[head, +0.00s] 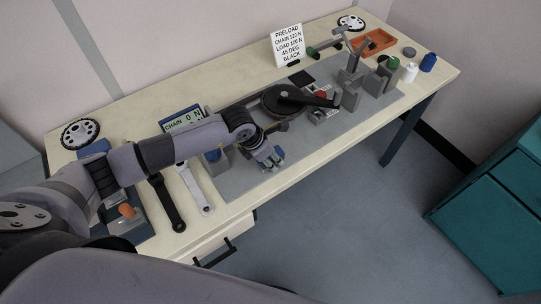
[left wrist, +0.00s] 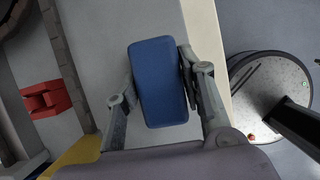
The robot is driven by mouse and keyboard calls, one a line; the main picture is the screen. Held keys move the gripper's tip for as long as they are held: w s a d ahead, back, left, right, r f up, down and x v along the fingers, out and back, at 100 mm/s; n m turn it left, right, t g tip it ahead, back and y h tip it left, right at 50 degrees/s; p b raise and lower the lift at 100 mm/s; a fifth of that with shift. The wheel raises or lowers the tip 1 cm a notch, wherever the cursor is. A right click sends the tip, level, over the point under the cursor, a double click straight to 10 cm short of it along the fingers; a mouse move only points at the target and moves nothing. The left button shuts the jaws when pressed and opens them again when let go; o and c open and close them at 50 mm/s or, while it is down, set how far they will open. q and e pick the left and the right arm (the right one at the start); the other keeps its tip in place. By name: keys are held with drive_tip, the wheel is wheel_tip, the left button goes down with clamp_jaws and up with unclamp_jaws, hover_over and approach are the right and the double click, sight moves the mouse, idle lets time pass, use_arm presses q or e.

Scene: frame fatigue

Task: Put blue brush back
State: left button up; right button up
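The blue brush, a rounded blue block (left wrist: 158,82), sits between the two fingers of my left gripper (left wrist: 160,88) in the left wrist view, with a finger against each long side. In the head view the left gripper (head: 269,158) is over the front edge of the bench's grey mat, with a little blue showing between its fingers. A grey block with a blue top (head: 214,157) stands just left of it, partly behind my arm. My right gripper is not in view.
The bench (head: 130,103) holds a dark round crank assembly (head: 283,100), grey fixtures (head: 351,90), an orange tray (head: 375,41), a blue bottle (head: 428,62) and a white sign (head: 287,45). Black (head: 167,203) and silver (head: 195,188) crank arms lie at front left. A teal cabinet (head: 490,205) stands right.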

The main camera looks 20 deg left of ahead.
use_arm(q)
drive_tip(key=o, duration=0.4)
drive_tip(key=shift+c, duration=0.2)
drive_tip(key=shift+r, duration=0.1)
drive_tip(key=b+v, duration=0.2)
drive_tip(key=v, duration=0.2)
drive_tip(key=shift+d+r, duration=0.1)
drive_tip(key=shift+r, duration=0.25)
drive_tip(key=b+v, duration=0.2)
drive_tip(key=v, duration=1)
drive_tip(key=shift+r+b, duration=0.3)
drive_tip(key=shift+r, duration=0.1)
drive_tip(key=shift+s, duration=0.1)
